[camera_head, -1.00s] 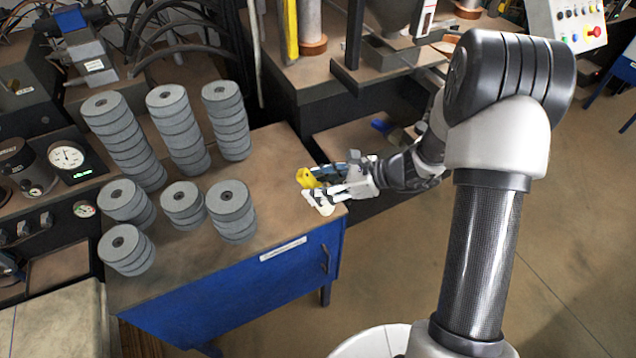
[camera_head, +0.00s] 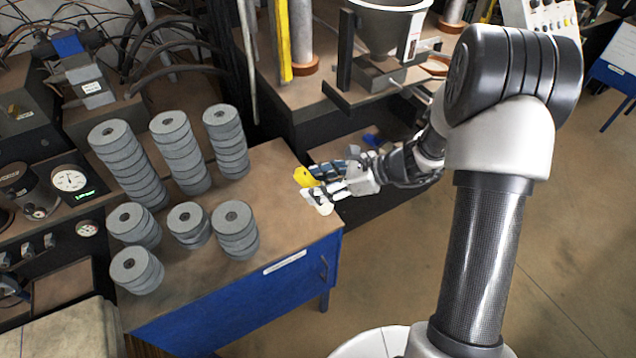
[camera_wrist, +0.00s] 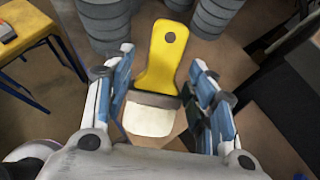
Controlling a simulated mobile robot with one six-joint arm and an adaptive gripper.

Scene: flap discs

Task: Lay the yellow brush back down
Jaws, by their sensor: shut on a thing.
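The brush has a yellow handle (camera_head: 303,178), a grey metal band and pale bristles. In the wrist view the brush (camera_wrist: 161,58) lies lengthwise between the two fingers, handle pointing away and bristles towards my palm. My gripper (camera_wrist: 160,75) is shut on the brush, with a blue-and-white finger on each side. In the head view my gripper (camera_head: 316,187) appears over the right end of the brown bench top (camera_head: 285,225). The height of the brush over the bench cannot be told exactly. The fingers hide part of the brush in the head view.
Several stacks of grey flap discs (camera_head: 180,150) stand on the left of the bench top. Bare bench top lies between them and my gripper. A machine with a hopper (camera_head: 388,30) stands behind. A blue-framed table (camera_wrist: 40,45) shows in the wrist view.

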